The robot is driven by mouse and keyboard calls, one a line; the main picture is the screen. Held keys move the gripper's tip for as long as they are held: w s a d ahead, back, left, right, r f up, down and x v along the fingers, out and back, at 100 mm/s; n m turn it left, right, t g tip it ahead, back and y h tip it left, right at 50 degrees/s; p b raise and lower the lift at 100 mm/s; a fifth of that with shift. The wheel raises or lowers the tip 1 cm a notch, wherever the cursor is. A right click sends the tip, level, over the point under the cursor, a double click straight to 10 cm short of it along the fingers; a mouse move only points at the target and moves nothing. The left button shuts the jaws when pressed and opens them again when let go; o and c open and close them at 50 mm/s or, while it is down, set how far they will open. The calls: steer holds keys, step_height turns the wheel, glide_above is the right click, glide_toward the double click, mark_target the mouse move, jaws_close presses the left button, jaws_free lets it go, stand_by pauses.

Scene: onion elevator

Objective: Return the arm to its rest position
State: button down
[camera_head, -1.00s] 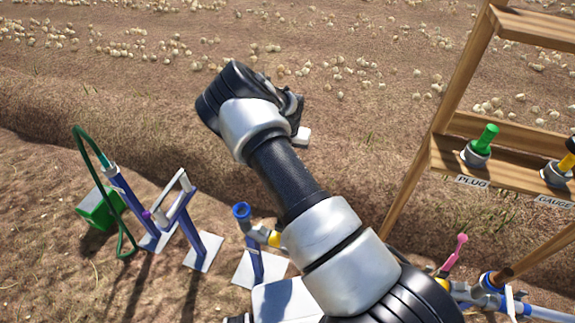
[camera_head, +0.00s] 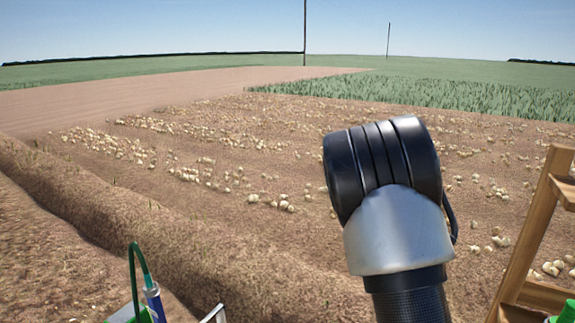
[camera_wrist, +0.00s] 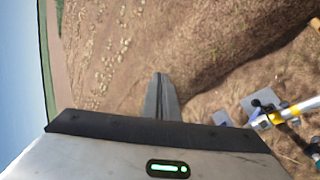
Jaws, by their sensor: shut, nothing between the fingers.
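My gripper (camera_wrist: 160,98) shows in the wrist view with its fingers together and nothing between them. It points out over bare soil with onions beyond and touches nothing that I can see. In the head view my arm rises at the right of the middle, bent at a black joint; the gripper itself is hidden behind the arm there.
A wooden shelf (camera_head: 530,240) stands at the right edge, with a green plug (camera_head: 567,312) partly in view. A green hose (camera_head: 133,270) and a blue post (camera_head: 154,300) are at lower left. Pipework (camera_wrist: 285,112) lies at right in the wrist view. Onions (camera_head: 270,200) cover the field.

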steer(key=s+d+r+m+h, duration=0.2)
steer(key=s+d+r+m, duration=0.1)
steer(key=s+r+m, duration=0.4)
steer(key=s+d+r+m+h, duration=0.1)
steer(key=s+d+r+m, duration=0.3)
steer(key=s+r, duration=0.45)
steer(key=s+a+f+m+g+y, duration=0.1)
steer(key=s+a, duration=0.3)
steer(key=s, duration=0.5)
steer(key=s+a+m+g+y, duration=0.1)
steer(key=s+a+m, duration=0.3)
steer(key=s, duration=0.6)
steer(key=s+a+f+m+g+y, duration=0.1)
steer(key=s+a+m+g, duration=0.1)
steer(key=s, duration=0.7)
steer(key=shift+s+a+f+m+y, duration=0.35)
steer(key=shift+a+m, duration=0.25)
steer(key=shift+a, duration=0.4)
